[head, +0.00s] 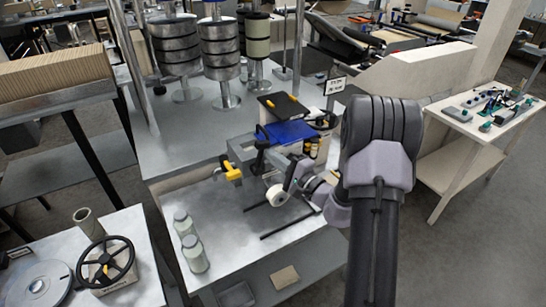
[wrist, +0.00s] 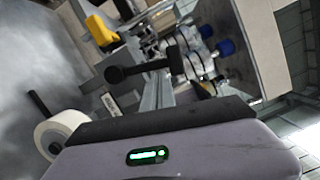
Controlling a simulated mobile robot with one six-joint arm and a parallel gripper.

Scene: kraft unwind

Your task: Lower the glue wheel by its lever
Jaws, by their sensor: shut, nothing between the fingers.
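A black lever with a round knob (wrist: 118,74) shows in the wrist view, just beyond the dark front edge of my gripper. In the head view a black upright part (head: 261,142), which looks like the same lever, stands on the grey machine frame. A white roll (head: 277,195) sits beside my gripper (head: 291,176); it also shows at the left of the wrist view (wrist: 62,130). I cannot tell whether this roll is the glue wheel. My gripper is shut and empty, close to the machine, apart from the lever as far as I see. Its fingertips are hard to make out.
A yellow block (head: 232,172) sits on the machine's left side. A blue tray (head: 288,132) lies behind. Two jars (head: 194,252) stand on the metal table front left. Posts with stacked dark discs (head: 220,48) rise at the back. Bare tabletop lies left of the machine.

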